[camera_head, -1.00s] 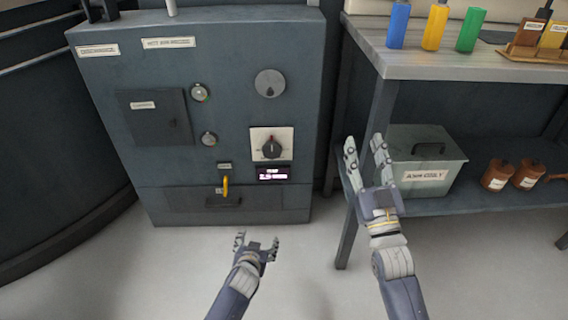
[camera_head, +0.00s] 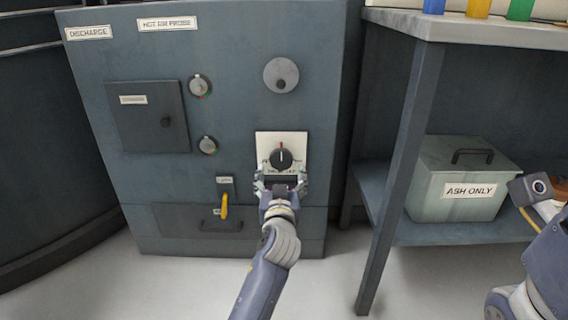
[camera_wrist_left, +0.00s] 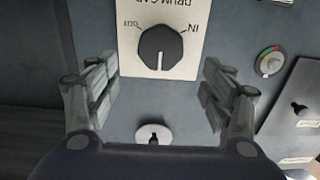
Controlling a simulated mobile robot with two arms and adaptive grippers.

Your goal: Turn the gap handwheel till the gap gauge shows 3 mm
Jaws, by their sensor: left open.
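The black drum gap knob (camera_head: 281,158) sits on a white plate (camera_head: 296,142) on the grey-blue machine front; its pointer mark points up. In the left wrist view the knob (camera_wrist_left: 160,47) appears upside down, between the words OUT and IN. My left gripper (camera_head: 281,182) is open just below the knob, its fingers spread to either side. In the left wrist view the fingers (camera_wrist_left: 160,72) flank the knob's plate and touch nothing I can see. The dark gap display below the knob is mostly hidden by my gripper, and its reading cannot be made out.
A grey disc (camera_head: 281,75) is above the knob. Two small round gauges (camera_head: 200,86) (camera_head: 208,145), a hatch (camera_head: 148,116) and a yellow lever (camera_head: 224,206) are to the left. A shelf post (camera_head: 402,150) and an ash box (camera_head: 456,180) are to the right.

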